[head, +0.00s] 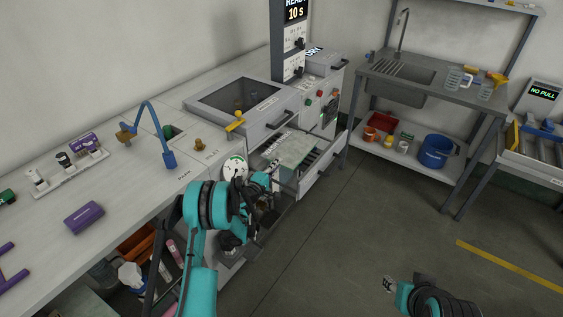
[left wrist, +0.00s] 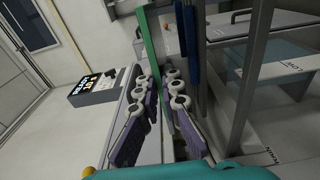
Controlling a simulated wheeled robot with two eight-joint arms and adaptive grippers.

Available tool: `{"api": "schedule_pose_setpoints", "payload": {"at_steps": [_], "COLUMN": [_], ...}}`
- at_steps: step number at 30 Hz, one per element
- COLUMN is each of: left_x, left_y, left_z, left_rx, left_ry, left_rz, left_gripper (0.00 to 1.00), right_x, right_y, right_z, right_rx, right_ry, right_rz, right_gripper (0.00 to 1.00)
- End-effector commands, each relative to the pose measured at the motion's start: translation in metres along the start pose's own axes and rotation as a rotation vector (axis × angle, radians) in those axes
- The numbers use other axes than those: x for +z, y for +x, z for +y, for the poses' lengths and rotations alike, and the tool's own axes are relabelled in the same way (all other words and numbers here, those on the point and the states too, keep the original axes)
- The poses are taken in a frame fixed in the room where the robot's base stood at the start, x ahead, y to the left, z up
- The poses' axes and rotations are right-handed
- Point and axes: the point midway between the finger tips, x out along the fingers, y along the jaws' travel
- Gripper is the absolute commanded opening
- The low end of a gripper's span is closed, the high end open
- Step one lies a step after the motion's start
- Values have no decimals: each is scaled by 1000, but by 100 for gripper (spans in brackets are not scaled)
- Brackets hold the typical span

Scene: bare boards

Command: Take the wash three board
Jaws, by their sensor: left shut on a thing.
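A pale green board (head: 298,148) is tilted over the open drawer on the front of the bench machine. In the left wrist view its green edge (left wrist: 151,48) stands between the fingers. My left gripper (head: 270,184) is at the board's near edge, shut on it; the fingertips are partly hidden by the wrist in the head view. The purple-padded fingers show in the left wrist view (left wrist: 165,115). Any wash marking on the board is too small to read. My right gripper (head: 389,285) is at the bottom right, away from the board; its jaw state is unclear.
The open drawer (head: 322,168) juts out from the bench, with slots below the board. A lidded basin (head: 238,98) with a yellow handle is behind. A white disc (head: 235,168) lies near my left wrist.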

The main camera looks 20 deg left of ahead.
Motion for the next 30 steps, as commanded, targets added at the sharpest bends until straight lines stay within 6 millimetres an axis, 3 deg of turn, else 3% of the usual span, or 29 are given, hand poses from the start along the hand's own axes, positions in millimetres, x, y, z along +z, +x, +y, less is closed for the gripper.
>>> {"api": "schedule_pose_setpoints", "payload": {"at_steps": [16, 30], "left_x": [0, 3], "left_y": [-80, -89], "left_z": [28, 35], "left_rx": [0, -1], "left_ry": [0, -1], "left_rz": [1, 4], "left_gripper": [0, 0], "right_x": [2, 2], "right_y": [2, 2], "right_z": [0, 0], "right_rx": [0, 0], "right_ry": [0, 0], "right_rz": [0, 0], "right_gripper": [40, 40]}}
